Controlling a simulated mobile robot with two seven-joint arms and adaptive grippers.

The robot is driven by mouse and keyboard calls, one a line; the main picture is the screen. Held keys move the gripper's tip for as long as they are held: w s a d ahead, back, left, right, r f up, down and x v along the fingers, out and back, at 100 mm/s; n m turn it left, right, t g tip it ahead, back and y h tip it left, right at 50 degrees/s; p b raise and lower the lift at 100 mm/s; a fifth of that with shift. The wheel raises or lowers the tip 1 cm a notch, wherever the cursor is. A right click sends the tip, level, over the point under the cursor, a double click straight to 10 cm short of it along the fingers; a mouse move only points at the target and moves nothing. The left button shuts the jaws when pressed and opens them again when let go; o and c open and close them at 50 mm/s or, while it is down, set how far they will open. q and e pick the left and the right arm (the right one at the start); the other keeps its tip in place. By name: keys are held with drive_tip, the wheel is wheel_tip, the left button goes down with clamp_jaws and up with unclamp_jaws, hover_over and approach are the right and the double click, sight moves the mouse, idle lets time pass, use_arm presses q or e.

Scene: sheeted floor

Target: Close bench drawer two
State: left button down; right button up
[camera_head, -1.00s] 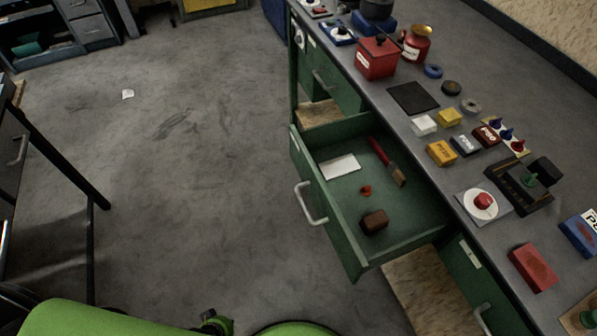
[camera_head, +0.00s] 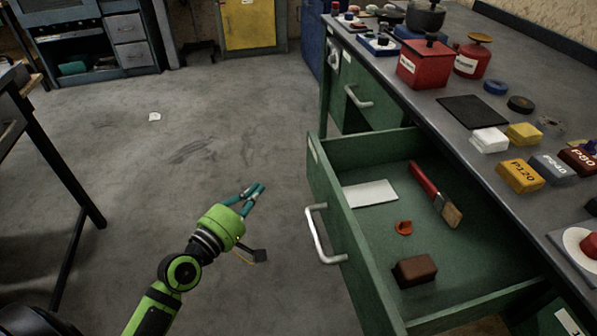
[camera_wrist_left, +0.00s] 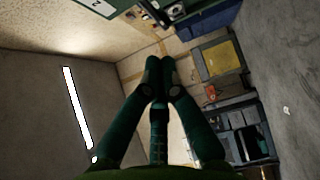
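The green bench drawer (camera_head: 335,210) stands pulled out from the bench in the head view, with its silver bar handle (camera_head: 322,235) on the front face. Inside lie a white card, a red-handled brush, a small orange-red piece and a brown block. My left gripper (camera_head: 260,187) is over the floor to the left of the drawer front, apart from the handle and touching nothing. Its teal fingers come together at the tips and hold nothing. The wrist view shows the same fingers (camera_wrist_left: 159,62) meeting. My right gripper is not in view.
The bench top (camera_head: 425,95) carries a red box (camera_head: 422,66), a red can (camera_head: 472,60), a black pad (camera_head: 473,112) and several small blocks. Another drawer with a handle (camera_head: 357,96) is shut farther back. Open floor (camera_head: 200,130) lies left of the bench; a dark table (camera_head: 60,170) stands far left.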

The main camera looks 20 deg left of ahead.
use_arm(q)
drive_tip(key=w+d, duration=0.5)
drive_tip(key=w, duration=0.6)
drive_tip(key=shift+w+p, duration=0.15)
drive_tip(key=shift+p, duration=0.25)
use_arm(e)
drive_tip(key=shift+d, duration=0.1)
use_arm(q)
drive_tip(key=shift+w, duration=0.1)
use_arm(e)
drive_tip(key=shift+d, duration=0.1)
